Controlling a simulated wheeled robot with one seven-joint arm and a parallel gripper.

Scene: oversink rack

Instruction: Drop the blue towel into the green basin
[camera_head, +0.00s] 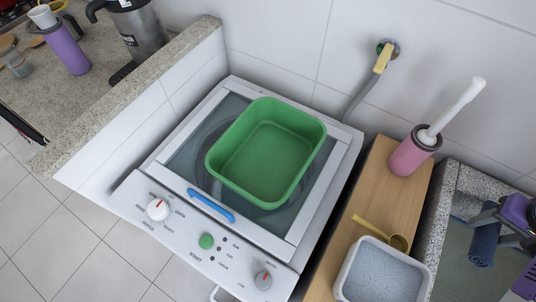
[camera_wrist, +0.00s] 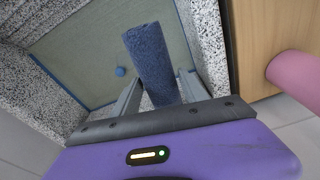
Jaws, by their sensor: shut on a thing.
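The green basin (camera_head: 262,160) stands empty on the glass lid of a white washing machine in the head view. The blue towel (camera_wrist: 151,62) is a rolled cylinder in the wrist view, between the two fingers of my gripper (camera_wrist: 158,92). My gripper is shut on it. In the head view the towel (camera_head: 484,245) hangs at the far right, below my gripper (camera_head: 486,216), over the sink area. The basin is well to the left of my gripper. My gripper's purple body is partly cut off by the right edge.
A pink holder (camera_head: 411,153) with a white-handled brush stands on the wooden board (camera_head: 373,190) between machine and sink. A white tub (camera_head: 383,272) of powder and a yellow scoop (camera_head: 385,234) are at its front. A wall tap (camera_head: 385,57) is behind. A granite counter (camera_head: 120,92) is left.

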